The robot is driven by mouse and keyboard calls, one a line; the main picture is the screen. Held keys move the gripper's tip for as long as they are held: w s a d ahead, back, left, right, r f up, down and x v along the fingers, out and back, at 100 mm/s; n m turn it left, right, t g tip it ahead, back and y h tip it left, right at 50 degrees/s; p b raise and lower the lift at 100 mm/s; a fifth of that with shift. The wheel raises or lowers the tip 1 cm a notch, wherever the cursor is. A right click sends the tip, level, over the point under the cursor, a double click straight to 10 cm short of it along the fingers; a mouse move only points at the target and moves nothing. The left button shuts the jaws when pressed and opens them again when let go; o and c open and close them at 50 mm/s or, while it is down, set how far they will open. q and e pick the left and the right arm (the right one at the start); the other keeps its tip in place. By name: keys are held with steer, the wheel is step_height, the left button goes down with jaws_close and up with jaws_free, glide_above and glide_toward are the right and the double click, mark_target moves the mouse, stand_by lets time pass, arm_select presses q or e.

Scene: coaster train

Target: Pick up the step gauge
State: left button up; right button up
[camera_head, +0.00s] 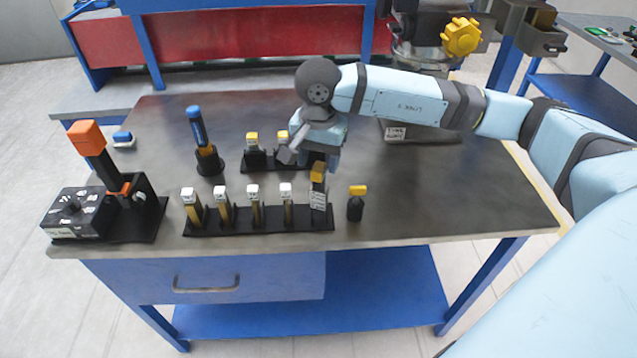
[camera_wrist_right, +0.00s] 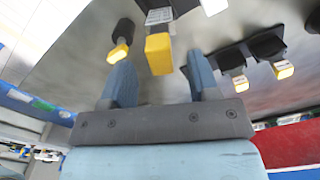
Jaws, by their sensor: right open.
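No piece is clearly marked as the step gauge. The piece nearest my right gripper (camera_head: 301,163) has a yellow top (camera_head: 318,169) and a printed pale face. It stands upright at the right end of the front black rack (camera_head: 260,226). In the right wrist view, its yellow top (camera_wrist_right: 158,55) lies ahead, in line with the gap between the fingers of my right gripper (camera_wrist_right: 160,78). The fingers are apart with nothing between them. In the head view, the gripper hangs just above and behind that piece and partly hides the rear rack. My left gripper is not in view.
Several white-capped pieces (camera_head: 254,205) stand in the front rack. A yellow-capped black piece (camera_head: 356,203) stands alone to its right. Yellow-capped pieces (camera_head: 252,150) stand in the rear rack. A blue-handled tool (camera_head: 197,127) and an orange-topped fixture (camera_head: 86,138) are left.

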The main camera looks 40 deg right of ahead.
mark_target(319, 189)
step_height(319, 189, down, 3)
steer(key=shift+r, duration=0.2)
jaws_close()
steer(key=shift+r, duration=0.1)
